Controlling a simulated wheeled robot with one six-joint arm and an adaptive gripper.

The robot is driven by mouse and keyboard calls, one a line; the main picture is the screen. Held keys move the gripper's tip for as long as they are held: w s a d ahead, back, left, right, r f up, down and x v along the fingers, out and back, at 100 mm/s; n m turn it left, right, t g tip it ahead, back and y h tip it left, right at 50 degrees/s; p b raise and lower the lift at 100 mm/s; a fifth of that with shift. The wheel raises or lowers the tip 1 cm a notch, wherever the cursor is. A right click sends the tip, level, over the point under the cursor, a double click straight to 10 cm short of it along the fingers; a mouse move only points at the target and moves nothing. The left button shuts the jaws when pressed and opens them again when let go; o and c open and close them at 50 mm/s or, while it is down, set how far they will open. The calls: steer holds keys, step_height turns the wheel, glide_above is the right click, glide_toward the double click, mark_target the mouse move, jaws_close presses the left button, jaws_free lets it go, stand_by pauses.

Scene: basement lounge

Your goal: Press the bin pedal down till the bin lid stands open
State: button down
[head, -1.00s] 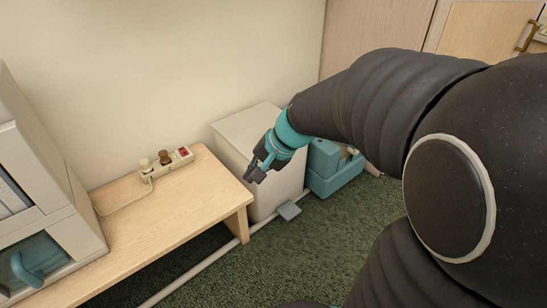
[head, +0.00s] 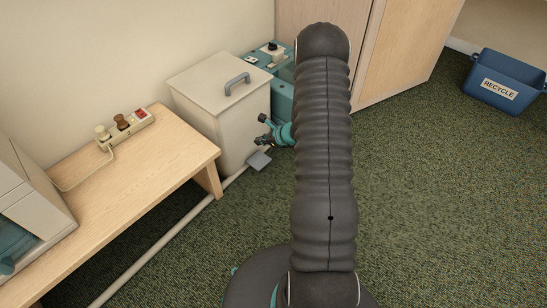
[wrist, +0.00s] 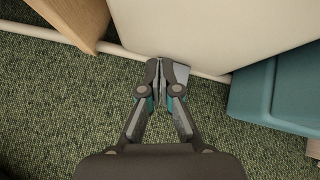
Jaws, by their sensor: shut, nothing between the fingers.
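The bin (head: 235,132) is a cream box by the wall. Its lid (head: 205,80), with a grey handle (head: 237,83), lies shut. The grey pedal (head: 258,161) sticks out low at the bin's front. My gripper (head: 262,131) is in front of the bin, above the pedal in the picture. In the wrist view my gripper (wrist: 159,64) has its fingertips together and empty. They overlap the left part of the pedal (wrist: 182,74), which is partly hidden behind them. I cannot tell whether they touch it.
A wooden bench (head: 150,165) with a power strip (head: 126,129) stands left of the bin. A pale pipe (head: 170,245) runs along the floor. A teal unit (head: 283,98) stands right of the bin. A blue recycle box (head: 507,83) is at the far right. Green carpet is clear between.

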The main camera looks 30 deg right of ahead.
mark_target(264, 164)
steer(key=s+d+f+m+h, duration=0.2)
steer(key=d+f+m, duration=0.25)
steer(key=f, duration=0.65)
steer(key=shift+n, duration=0.25)
steer(key=b+x, duration=0.2)
steer(key=x, duration=0.5)
steer(key=shift+w+a+r+b, duration=0.15)
steer(key=shift+w+a+b, duration=0.05)
steer(key=shift+w+b, duration=0.1)
step_height(264, 164, down, 5)
steer(key=b, duration=0.4)
steer(key=shift+s+r, duration=0.1)
steer(key=shift+r, duration=0.3)
